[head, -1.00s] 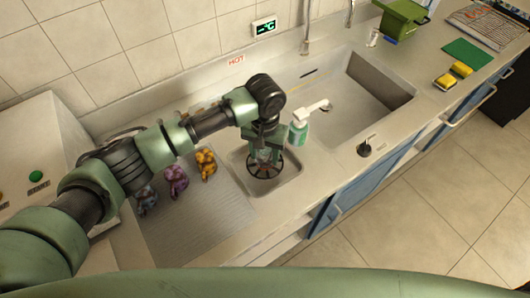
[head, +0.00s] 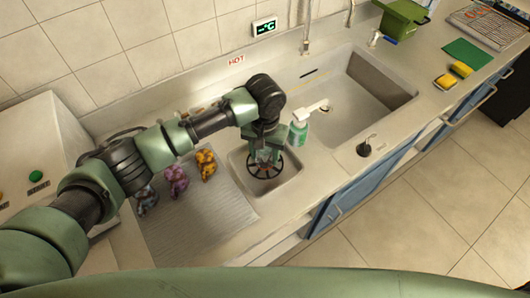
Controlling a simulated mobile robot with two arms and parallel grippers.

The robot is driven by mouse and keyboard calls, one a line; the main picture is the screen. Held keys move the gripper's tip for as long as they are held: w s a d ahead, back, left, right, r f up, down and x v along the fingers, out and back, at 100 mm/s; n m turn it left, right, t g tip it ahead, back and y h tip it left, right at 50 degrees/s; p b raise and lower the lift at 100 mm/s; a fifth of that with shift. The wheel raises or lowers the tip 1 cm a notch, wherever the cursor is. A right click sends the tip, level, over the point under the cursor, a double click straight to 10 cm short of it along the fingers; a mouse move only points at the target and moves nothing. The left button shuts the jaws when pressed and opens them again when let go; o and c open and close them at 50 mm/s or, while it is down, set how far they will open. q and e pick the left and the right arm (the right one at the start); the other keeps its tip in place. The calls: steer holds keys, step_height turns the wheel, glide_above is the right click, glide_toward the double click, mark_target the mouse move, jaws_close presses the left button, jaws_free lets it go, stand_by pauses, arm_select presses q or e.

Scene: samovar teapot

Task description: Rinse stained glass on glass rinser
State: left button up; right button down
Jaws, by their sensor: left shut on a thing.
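The glass rinser (head: 265,172), a round dark spoked disc, sits in the small square basin (head: 291,186) in the middle of the counter. My left gripper (head: 265,156) points down just above the rinser, inside the basin's outline. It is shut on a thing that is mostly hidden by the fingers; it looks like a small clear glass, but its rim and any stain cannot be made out. I cannot tell whether the glass touches the rinser. My right gripper is not in view.
A soap dispenser (head: 299,131) stands close to the right of my left gripper. The large sink (head: 340,105) lies to the right, with sponges (head: 445,82) and a green cloth (head: 467,54) beyond.

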arm_select(q)
steer(key=shift+r+p, duration=0.35)
steer(key=shift+p, duration=0.3)
stand_by(0.5)
stand_by(0.6)
steer(key=o, duration=0.5)
steer(key=c, duration=0.3)
steer(key=shift+r+p, duration=1.5)
steer(key=shift+p, duration=0.6)
steer(key=shift+c, duration=0.2)
steer(key=shift+r+p, duration=2.25)
steer(key=shift+p, duration=0.25)
